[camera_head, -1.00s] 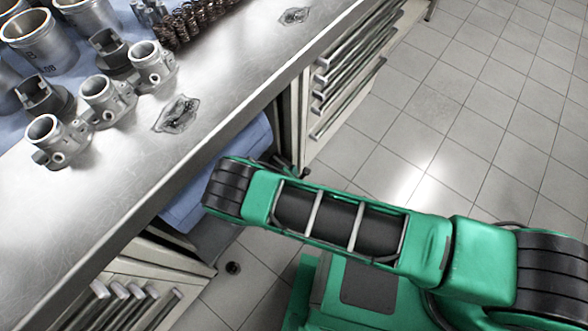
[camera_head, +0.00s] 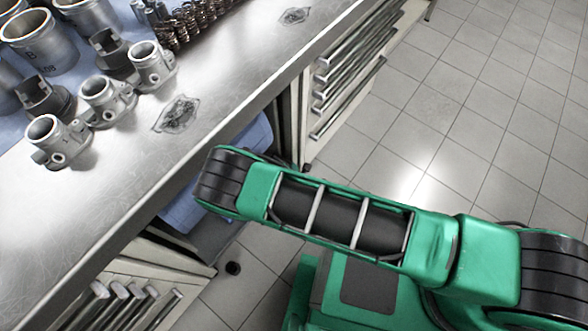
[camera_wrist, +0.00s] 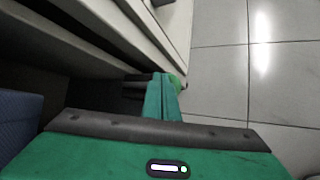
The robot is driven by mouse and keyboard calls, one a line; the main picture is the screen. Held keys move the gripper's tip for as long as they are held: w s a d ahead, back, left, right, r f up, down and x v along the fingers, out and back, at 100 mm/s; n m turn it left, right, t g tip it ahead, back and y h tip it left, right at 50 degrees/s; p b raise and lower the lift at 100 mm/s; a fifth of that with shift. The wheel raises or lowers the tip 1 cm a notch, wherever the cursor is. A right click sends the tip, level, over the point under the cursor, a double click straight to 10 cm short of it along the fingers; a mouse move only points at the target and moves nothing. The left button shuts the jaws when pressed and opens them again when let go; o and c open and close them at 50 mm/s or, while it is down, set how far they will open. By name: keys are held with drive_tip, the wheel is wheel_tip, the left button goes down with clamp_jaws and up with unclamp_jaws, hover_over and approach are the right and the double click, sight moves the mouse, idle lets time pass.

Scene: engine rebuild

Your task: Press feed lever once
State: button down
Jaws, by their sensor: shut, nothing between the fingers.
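My gripper (camera_wrist: 164,92) shows in the wrist view as narrow green fingers, shut and pointing away from the camera below the bench. A small dark part (camera_wrist: 134,86) lies just left of the fingertips; I cannot tell whether it is the feed lever or whether they touch. A rounded green bit shows beside the tips. In the head view my green arm reaches under the bench edge and hides the gripper. No feed lever can be made out surely. A blue item (camera_head: 185,209) is under the bench, partly behind my arm; a blue surface (camera_wrist: 18,125) shows at left in the wrist view.
The metal bench (camera_head: 130,170) carries carburettor-like housings (camera_head: 102,98), cylinders (camera_head: 42,38) and springs (camera_head: 192,22). Drawer cabinets (camera_head: 335,90) flank the space under it, with another (camera_head: 125,285) at lower left. The tiled floor (camera_head: 480,130) at right is clear.

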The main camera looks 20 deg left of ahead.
drive_tip(key=shift+r, duration=0.4)
drive_tip(key=shift+r, duration=0.1)
drive_tip(key=shift+r, duration=2.4)
